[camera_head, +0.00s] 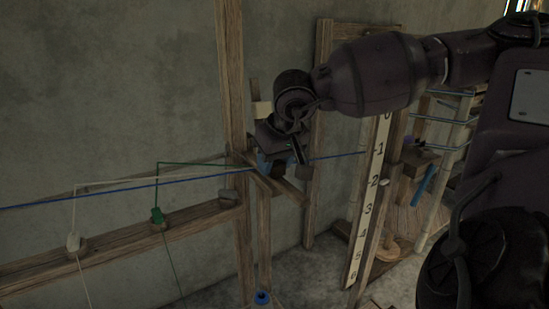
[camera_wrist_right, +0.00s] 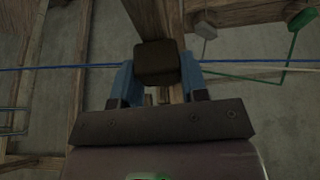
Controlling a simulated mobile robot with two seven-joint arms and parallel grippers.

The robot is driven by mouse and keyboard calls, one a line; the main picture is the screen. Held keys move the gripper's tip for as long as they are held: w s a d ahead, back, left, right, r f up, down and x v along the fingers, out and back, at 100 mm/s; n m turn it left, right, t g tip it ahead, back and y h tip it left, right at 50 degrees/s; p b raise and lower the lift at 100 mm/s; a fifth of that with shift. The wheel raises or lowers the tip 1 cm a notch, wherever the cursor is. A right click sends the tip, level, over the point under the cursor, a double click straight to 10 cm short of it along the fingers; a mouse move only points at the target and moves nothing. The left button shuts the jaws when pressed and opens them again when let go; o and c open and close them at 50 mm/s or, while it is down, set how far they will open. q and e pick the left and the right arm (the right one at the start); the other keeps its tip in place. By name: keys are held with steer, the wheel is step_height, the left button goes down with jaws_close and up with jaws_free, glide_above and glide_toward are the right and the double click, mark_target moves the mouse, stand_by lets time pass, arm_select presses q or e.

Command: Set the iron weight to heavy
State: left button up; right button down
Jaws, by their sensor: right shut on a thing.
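In the wrist view my right gripper (camera_wrist_right: 157,72) has its two blue fingers on either side of a dark, square-ended block (camera_wrist_right: 157,60), and is shut on it. The block may be the iron weight; its face carries no readable mark. In the head view my right gripper (camera_head: 283,163) is at the wooden bracket beside the upright post, with its arm coming in from the upper right. The hand hides most of the block there. My left gripper does not show.
A blue thread (camera_head: 130,184) runs across behind the gripper. A wooden rail (camera_head: 115,236) at left bears a white peg (camera_head: 73,241) and a green peg (camera_head: 157,215) with threads. A numbered white scale (camera_head: 364,215) stands at right. A blue-topped piece (camera_head: 262,297) is below.

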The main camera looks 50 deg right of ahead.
steer(key=shift+s+a+f, duration=0.1)
steer(key=shift+s+f, duration=0.05)
steer(key=shift+s, duration=0.05)
steer(key=c, duration=0.7)
jaws_free()
steer(key=shift+s, duration=0.1)
steer(key=shift+o, duration=0.3)
steer(key=shift+r, duration=0.65)
steer(key=p+v, duration=0.2)
steer(key=v, duration=0.7)
steer(key=shift+s+r+p, duration=0.2)
steer(key=shift+r+p, duration=0.1)
steer(key=shift+p, duration=0.1)
